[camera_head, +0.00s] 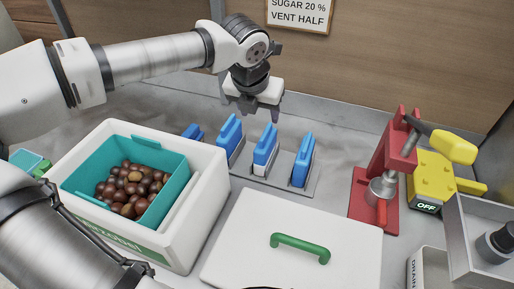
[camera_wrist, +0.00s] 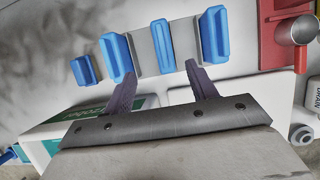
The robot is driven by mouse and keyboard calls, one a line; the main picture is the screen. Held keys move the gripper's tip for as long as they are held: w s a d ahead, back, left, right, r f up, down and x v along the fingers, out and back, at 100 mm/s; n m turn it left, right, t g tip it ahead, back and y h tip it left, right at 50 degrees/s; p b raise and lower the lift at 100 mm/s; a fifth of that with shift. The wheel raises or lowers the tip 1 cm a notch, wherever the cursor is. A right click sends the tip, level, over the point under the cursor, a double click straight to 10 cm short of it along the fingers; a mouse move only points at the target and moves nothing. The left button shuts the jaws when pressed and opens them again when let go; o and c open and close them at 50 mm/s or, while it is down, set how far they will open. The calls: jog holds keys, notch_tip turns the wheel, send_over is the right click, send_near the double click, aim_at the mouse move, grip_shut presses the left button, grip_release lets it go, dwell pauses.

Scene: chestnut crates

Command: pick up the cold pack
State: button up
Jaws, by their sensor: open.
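Several blue packs, which look like the cold packs, stand upright in a grey rack (camera_head: 250,180) behind the white lid; one blue pack (camera_head: 266,147) sits in the middle, with others to its left (camera_head: 230,133) and right (camera_head: 303,158). A lower blue piece (camera_head: 193,132) shows at the far left, partly hidden by the crate. My gripper (camera_head: 250,105) is open and empty above and behind the rack. In the wrist view, the middle blue pack (camera_wrist: 163,46) lies ahead of the gap between my fingers (camera_wrist: 160,68). No contact shows.
A white crate (camera_head: 193,215) holding a teal bin (camera_head: 88,168) of chestnuts stands at left. A white lid (camera_head: 240,245) with a green handle lies in front. A red press (camera_head: 391,165), yellow device (camera_head: 432,180) reading OFF and grey bin (camera_head: 470,235) stand right. A wooden wall is behind.

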aim_at(263, 134)
jog(key=b+x, duration=0.3)
jog(key=x, duration=0.5)
jog(key=shift+d+f+b, duration=0.1)
jog(key=shift+b, duration=0.25)
jog(key=shift+b+x, duration=0.6)
jog(key=shift+x, duration=2.3)
jog(key=shift+d, duration=0.15)
jog(key=shift+c, duration=0.3)
grip_shut()
